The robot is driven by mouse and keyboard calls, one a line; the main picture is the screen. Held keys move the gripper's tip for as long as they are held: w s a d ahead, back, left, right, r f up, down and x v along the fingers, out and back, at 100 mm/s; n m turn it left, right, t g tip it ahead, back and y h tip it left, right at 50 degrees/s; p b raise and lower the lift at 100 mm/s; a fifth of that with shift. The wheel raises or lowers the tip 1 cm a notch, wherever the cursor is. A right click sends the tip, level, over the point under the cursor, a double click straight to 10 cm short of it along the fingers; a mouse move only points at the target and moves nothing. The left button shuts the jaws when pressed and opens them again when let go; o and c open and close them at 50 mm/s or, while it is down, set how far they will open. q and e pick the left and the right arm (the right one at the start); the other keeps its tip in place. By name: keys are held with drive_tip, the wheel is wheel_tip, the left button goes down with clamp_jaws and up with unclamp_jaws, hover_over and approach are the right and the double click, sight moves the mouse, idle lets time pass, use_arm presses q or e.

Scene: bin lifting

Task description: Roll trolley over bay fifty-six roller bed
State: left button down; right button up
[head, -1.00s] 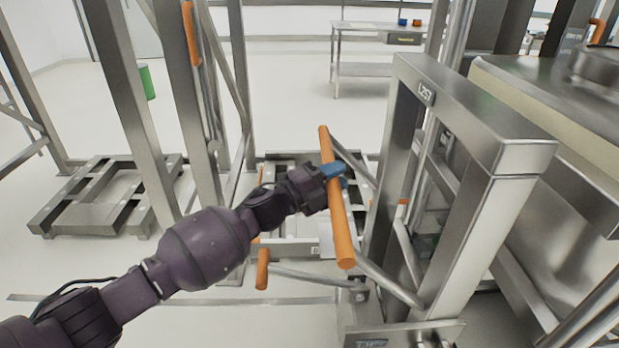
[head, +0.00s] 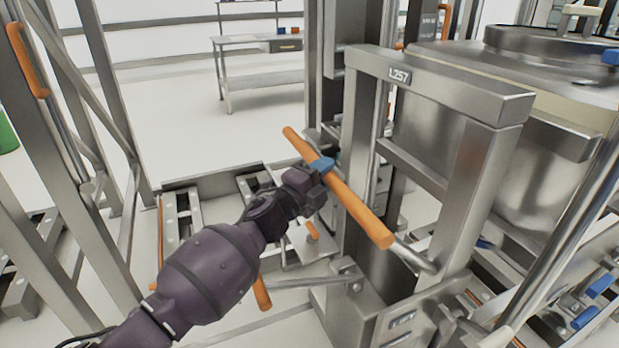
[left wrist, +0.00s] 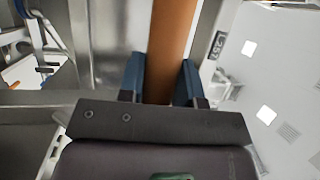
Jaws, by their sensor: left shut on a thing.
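The steel trolley (head: 450,85), with an L257 plate on its upright frame, stands right of centre in the head view. Its orange handle bar (head: 365,213) slants across the front. My left gripper (head: 322,168) is shut around the bar's upper part with blue fingers. In the left wrist view, the fingers (left wrist: 163,80) flank the orange bar (left wrist: 172,35). A low floor frame with rails (head: 215,182), perhaps the roller bed, lies behind and left of my gripper, partly hidden by my arm and the trolley. I cannot read a bay number. My right gripper is out of view.
A large steel vessel (head: 500,150) stands behind the trolley frame at the right. Steel posts (head: 105,100) with an orange grip (head: 27,60) rise at the left. A steel table (head: 262,75) stands far back, with clear pale floor before it.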

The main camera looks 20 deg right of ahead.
use_arm(q)
drive_tip(key=shift+w+f+t, duration=0.25)
drive_tip(key=shift+w+t, duration=0.15)
drive_tip(key=shift+r, duration=0.4)
drive_tip(key=c, duration=1.1)
unclamp_jaws()
drive_tip(key=shift+w+d, duration=0.1)
drive_tip(key=shift+o, duration=1.3)
drive_tip(key=shift+w+d+f, duration=0.1)
drive_tip(key=shift+f, duration=0.1)
drive_tip(key=shift+o, duration=0.2)
drive_tip(key=shift+s+d+r, duration=0.1)
drive_tip(key=shift+s+d, duration=0.05)
drive_tip(key=shift+s, duration=0.1)
drive_tip(key=shift+s+a, duration=0.3)
drive_tip(key=shift+a, duration=0.3)
drive_tip(key=p+v, duration=0.2)
drive_tip(key=v, duration=0.7)
drive_tip(key=shift+a+p, duration=0.25)
drive_tip(key=shift+p, duration=0.05)
